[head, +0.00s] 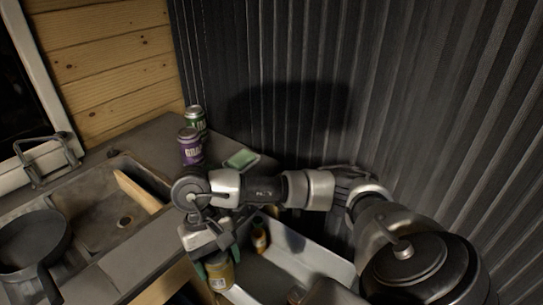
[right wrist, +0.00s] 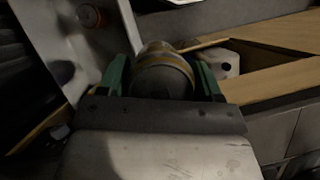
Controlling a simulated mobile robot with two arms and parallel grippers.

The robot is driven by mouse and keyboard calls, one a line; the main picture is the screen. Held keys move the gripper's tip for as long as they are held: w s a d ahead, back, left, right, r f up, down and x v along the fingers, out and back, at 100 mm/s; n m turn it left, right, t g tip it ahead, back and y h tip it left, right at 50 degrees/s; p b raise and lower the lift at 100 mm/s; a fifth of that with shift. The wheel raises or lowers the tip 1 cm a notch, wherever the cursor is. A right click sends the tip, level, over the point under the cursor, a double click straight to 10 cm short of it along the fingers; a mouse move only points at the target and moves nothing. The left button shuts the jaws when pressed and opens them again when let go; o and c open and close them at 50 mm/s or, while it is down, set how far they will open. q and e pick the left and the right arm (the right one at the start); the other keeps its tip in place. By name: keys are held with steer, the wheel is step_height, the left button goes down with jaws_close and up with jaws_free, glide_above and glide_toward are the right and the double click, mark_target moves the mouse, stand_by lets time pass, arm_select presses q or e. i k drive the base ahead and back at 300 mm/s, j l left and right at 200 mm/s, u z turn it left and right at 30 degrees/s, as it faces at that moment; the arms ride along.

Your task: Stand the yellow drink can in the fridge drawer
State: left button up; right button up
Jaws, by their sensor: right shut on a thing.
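My right gripper (head: 218,268) is shut on the yellow drink can (head: 221,277), pointing down beside the counter edge. In the right wrist view the can (right wrist: 162,72) sits between the green fingers of the gripper (right wrist: 162,66), its dark round end facing the camera. The pale fridge drawer (head: 318,258) is open to the right of the can. The can is by the drawer's left side; I cannot tell its height relative to the rim. The drawer wall (right wrist: 62,38) shows at left in the right wrist view. My left gripper is not in view.
A small yellow-and-dark container (head: 260,238) stands inside the drawer. A purple can (head: 190,147) and a green can (head: 195,120) stand on the counter (head: 150,140) near a flat green item (head: 242,158). A sink (head: 110,212) and a dark pan (head: 32,240) are at left.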

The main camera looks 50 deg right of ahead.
mark_target(298, 283)
steer(key=i+j+z, duration=0.15)
steer(key=z, duration=1)
steer(key=i+j, duration=0.2)
steer(key=j, duration=0.2)
